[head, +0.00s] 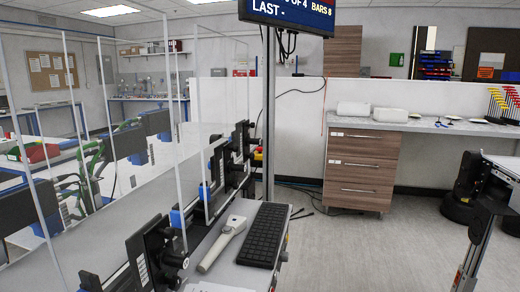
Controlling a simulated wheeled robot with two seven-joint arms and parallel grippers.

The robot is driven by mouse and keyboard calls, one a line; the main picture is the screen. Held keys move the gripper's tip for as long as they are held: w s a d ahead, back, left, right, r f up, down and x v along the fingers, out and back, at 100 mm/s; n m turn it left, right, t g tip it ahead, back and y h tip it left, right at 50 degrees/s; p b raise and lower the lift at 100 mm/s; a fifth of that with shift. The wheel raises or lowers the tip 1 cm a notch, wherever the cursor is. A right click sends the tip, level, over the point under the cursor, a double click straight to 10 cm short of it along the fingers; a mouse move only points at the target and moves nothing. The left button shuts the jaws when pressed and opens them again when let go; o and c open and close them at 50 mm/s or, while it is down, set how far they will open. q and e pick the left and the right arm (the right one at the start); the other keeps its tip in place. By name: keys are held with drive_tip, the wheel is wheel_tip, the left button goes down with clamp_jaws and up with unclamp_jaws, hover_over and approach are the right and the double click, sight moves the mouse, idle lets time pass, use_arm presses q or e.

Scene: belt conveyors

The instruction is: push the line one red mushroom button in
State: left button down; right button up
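A small yellow box with a red part (257,153) shows beside the grey upright post, just beyond the dark monitor mounts. It is small and partly hidden, so the shape of a mushroom button and whether it is pressed cannot be made out. No line label is readable on it. Neither of my grippers can be made out in the head view.
A keyboard (264,235) and a pale handheld tool (223,243) lie on the near bench. Clear panels (125,130) stand along the left. A wooden drawer cabinet (362,170) stands behind. Grey floor (370,250) is open at centre right; a dark wheeled thing (465,185) stands right.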

drive_tip(key=shift+c, duration=0.3)
clamp_jaws()
idle(1.3)
